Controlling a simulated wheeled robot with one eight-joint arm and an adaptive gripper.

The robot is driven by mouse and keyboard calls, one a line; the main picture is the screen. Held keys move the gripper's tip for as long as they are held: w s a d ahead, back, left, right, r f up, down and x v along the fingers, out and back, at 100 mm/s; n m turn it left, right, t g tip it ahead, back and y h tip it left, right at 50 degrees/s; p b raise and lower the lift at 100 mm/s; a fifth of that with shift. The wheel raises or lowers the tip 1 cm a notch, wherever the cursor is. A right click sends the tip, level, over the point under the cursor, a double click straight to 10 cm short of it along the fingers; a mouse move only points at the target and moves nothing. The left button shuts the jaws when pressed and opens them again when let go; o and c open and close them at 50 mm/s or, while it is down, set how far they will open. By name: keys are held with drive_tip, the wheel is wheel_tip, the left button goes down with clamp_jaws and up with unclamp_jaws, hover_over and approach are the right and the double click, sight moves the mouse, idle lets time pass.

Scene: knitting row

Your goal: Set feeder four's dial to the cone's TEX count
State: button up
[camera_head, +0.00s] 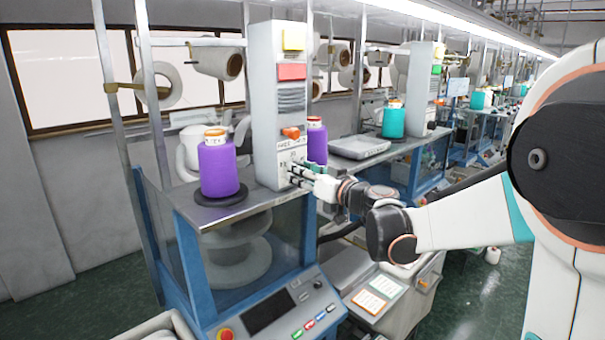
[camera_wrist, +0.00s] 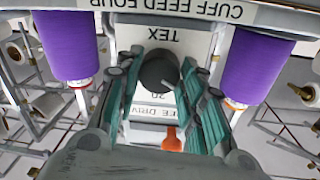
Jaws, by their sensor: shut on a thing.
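The dial (camera_wrist: 157,68) is a round dark grey knob on a white plate marked TEX, seen upside down in the wrist view. A small light mark on it points to the lower right in the picture. A "20" shows below it; other scale numbers are hidden. My gripper (camera_head: 301,175) is at the front of the white feeder column (camera_head: 265,100), its fingers shut on the dial from both sides. A purple cone (camera_head: 217,168) stands left of the column, with a label (camera_head: 214,137) too small to read. A second purple cone (camera_head: 317,143) stands behind, right of the column.
A plate reading CUFF FEED FOUR (camera_wrist: 180,12) is near the dial. An orange lever (camera_wrist: 172,138) sits by the FEE DRIVE label. A control panel (camera_head: 268,312) lies below, and a grey tray (camera_head: 358,147) is on the table to the right.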

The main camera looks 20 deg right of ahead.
drive_tip(key=shift+m, duration=0.4)
drive_tip(key=m+b, duration=0.4)
drive_tip(key=m, duration=0.6)
drive_tip(key=shift+r+m+g+b, duration=0.1)
drive_tip(key=shift+m+g+b, duration=0.2)
drive_tip(key=shift+g+b, duration=0.1)
idle(0.4)
drive_tip(key=o, duration=1.1)
drive_tip(key=shift+d, duration=0.1)
drive_tip(key=shift+v, duration=3.8)
